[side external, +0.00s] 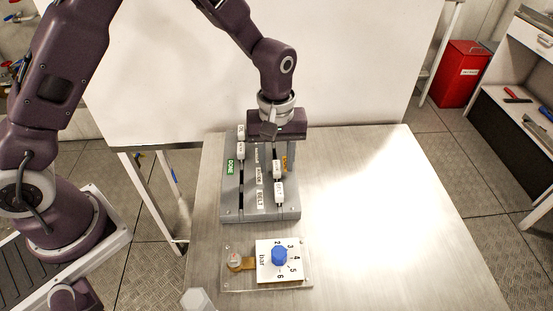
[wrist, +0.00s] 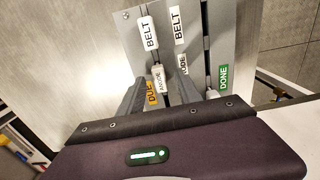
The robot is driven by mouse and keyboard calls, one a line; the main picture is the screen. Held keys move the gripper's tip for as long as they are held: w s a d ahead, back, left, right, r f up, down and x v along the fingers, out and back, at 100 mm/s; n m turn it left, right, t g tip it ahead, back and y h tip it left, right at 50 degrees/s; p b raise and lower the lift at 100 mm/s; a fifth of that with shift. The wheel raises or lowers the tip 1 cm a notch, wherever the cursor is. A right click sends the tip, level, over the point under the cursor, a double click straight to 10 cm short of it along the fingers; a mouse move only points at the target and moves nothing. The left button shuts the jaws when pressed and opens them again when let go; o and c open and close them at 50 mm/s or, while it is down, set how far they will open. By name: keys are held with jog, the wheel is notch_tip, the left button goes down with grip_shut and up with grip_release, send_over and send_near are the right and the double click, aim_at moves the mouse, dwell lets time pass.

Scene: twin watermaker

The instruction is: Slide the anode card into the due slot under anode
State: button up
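The anode card (wrist: 158,80) is a small white tag reading ANODE. It stands in the due-side slot, beside the orange DUE label (wrist: 152,95) and across from the printed ANODE label (wrist: 183,65). In the side view the white tag (side external: 277,168) on the right side of the grey board (side external: 232,207) appears to be this card. My gripper (wrist: 157,88) points down over the board; its two fingers are apart, one on each side of the anode card. I cannot tell whether they touch it. In the side view the fingertips are partly hidden behind the cards.
A belt card (wrist: 148,32) stands in the same slot line, near the printed BELT label (wrist: 177,25). White cards (side external: 241,150) stand on the left side near the green DONE label (side external: 230,167). A plate with a blue knob (side external: 279,255) lies in front. The table's right side is clear.

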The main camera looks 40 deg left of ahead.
aim_at(276, 166)
notch_tip(276, 166, up, 7)
jog(key=shift+r, duration=0.1)
dwell(0.3)
jog(key=shift+s+r, duration=0.1)
jog(key=shift+r, duration=0.1)
jog(key=s+a+r+m+t, duration=0.2)
jog(key=s+a+r+m, duration=0.15)
jog(key=s+r, duration=0.55)
jog(key=s+a+r+m+t, duration=0.1)
jog(key=s+a+r+m, duration=0.1)
jog(key=s, duration=0.5)
jog(key=s+a+r+m+t, duration=0.2)
jog(key=s+a+r+m, duration=0.1)
jog(key=s, duration=0.4)
jog(key=shift+r+t, duration=0.2)
jog(key=shift+t, duration=0.1)
jog(key=shift+s+a+m, duration=0.1)
jog(key=shift+m, duration=0.15)
